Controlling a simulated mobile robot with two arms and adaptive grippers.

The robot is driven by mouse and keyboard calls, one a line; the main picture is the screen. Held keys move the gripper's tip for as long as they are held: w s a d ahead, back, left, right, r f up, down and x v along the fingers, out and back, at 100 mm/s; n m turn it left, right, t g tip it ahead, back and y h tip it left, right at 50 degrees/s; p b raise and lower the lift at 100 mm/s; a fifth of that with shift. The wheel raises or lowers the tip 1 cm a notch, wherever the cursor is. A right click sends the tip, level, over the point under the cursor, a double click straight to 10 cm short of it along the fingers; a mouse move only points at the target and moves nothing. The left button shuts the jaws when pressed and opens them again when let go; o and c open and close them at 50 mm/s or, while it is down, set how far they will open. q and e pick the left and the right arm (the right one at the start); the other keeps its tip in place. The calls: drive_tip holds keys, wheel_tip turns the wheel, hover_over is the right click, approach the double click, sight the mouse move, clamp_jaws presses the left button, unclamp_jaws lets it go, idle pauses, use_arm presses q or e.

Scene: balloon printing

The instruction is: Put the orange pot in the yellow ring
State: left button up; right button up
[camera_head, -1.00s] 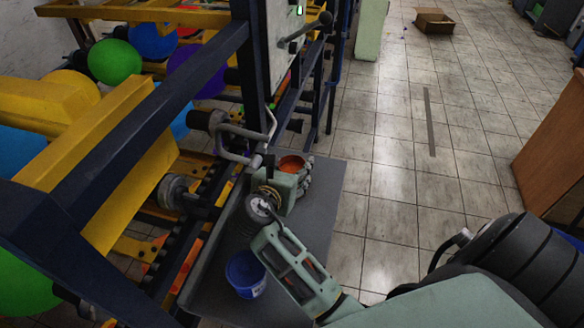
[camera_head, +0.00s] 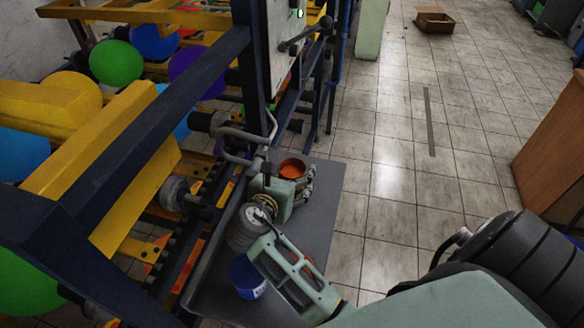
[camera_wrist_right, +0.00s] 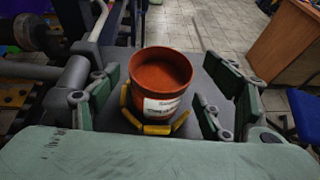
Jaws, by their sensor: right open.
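The orange pot (camera_head: 291,169), with a white label, stands upright on the grey table beside the machine. In the right wrist view, the pot (camera_wrist_right: 161,78) has yellow segments of the yellow ring (camera_wrist_right: 157,129) close around its lower part. It looks to be inside the ring, though the far side of the ring is hidden. My right gripper (camera_head: 286,190) is around the pot. In the right wrist view, its fingers (camera_wrist_right: 166,98) are open, one on each side, with gaps to the pot. My left gripper is not in view.
A blue pot (camera_head: 246,275) stands on the grey table (camera_head: 325,190), partly behind my right arm. The machine's dark frame and bent grey tubes (camera_head: 240,135) are close left of the orange pot. Tiled floor to the right is clear up to a brown wooden cabinet (camera_head: 550,150).

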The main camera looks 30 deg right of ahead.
drive_tip(key=p+v, duration=0.3)
drive_tip(key=v, duration=0.7)
drive_tip(key=shift+p, duration=0.35)
drive_tip(key=shift+d, duration=0.1)
